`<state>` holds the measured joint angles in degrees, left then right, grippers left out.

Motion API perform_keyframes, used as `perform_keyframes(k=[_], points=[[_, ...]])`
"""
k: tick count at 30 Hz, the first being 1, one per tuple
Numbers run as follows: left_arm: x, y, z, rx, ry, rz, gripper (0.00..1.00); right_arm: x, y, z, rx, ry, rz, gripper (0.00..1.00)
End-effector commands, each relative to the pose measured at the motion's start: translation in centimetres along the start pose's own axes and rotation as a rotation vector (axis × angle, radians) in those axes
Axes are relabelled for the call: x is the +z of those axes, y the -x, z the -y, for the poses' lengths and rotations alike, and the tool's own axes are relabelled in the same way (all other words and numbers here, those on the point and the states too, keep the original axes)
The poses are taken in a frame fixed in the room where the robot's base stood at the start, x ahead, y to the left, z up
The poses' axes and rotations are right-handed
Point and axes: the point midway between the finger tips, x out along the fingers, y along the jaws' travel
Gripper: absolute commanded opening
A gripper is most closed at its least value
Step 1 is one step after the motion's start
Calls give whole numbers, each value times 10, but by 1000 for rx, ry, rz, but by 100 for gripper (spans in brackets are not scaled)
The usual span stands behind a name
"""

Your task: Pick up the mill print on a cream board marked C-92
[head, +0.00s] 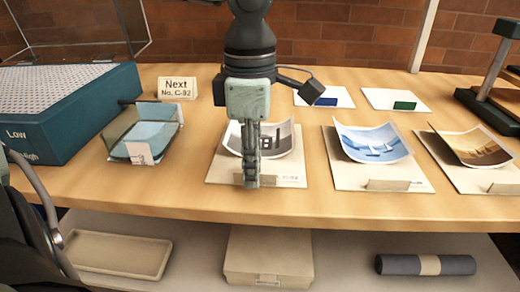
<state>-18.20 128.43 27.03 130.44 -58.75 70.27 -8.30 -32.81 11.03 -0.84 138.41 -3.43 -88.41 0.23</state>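A curled grey-toned print (283,143), showing what looks like a building, lies on a cream board (222,174) left of the other prints. Small lettering on the board's front strip is partly covered and too small to read surely. My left gripper (251,183) points down in front of this print and hides its middle. Its fingers are seen edge-on, so I cannot tell their opening or whether they touch the board. A small sign (177,88) at the back reads "Next No. C-92". My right gripper is not in view.
A sailboat print (372,144) and a brown print (476,147) lie on boards to the right. A teal box (82,130) and a clear-sided tray (146,135) stand left. Cards with blue (326,101) and green (404,105) patches lie behind. A lower shelf holds a closed box (268,255).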

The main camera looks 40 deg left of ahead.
Motion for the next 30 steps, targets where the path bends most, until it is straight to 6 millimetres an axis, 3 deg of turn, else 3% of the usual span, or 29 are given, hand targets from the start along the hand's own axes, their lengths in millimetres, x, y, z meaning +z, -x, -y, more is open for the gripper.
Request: perform_keyframes(k=[3,20,28,30], points=[[0,0,0,0,0,0,0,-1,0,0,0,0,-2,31],[0,5,0,2,1,1,0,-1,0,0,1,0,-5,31],[1,41,-1,7,1,3,0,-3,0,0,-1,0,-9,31],[-8,51,9,5,-1,6,0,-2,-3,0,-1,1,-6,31]])
